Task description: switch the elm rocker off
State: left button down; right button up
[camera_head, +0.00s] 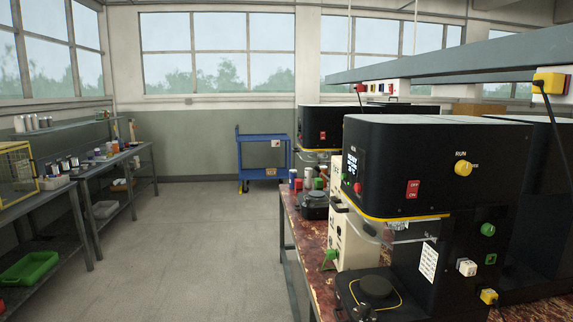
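A red rocker switch (413,189) marked OFF at the top and ON at the bottom sits on the side of the near black seamer (440,150). A second red rocker (323,135) shows small on a black seamer (335,117) farther back. I cannot read the name elm on either machine, and I cannot tell which way either rocker is pressed. The near seamer has a lit display (352,165) and a yellow knob (463,168) under the word RUN. Neither of my grippers is in view.
The seamers stand on a worn red bench (322,285) at the right, under a grey overhead beam (460,56). Green (488,229), white (466,267) and yellow (488,296) controls sit low on the near seamer. A blue cart (263,138) stands at the back. The floor (185,250) is clear.

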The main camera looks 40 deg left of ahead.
aim_at(413, 187)
jog(key=u, duration=0.45)
jog(key=j+z, duration=0.2)
jog(key=j, duration=0.7)
jog(key=j+z, duration=0.15)
jog(key=j, duration=0.75)
jog(key=k, duration=0.05)
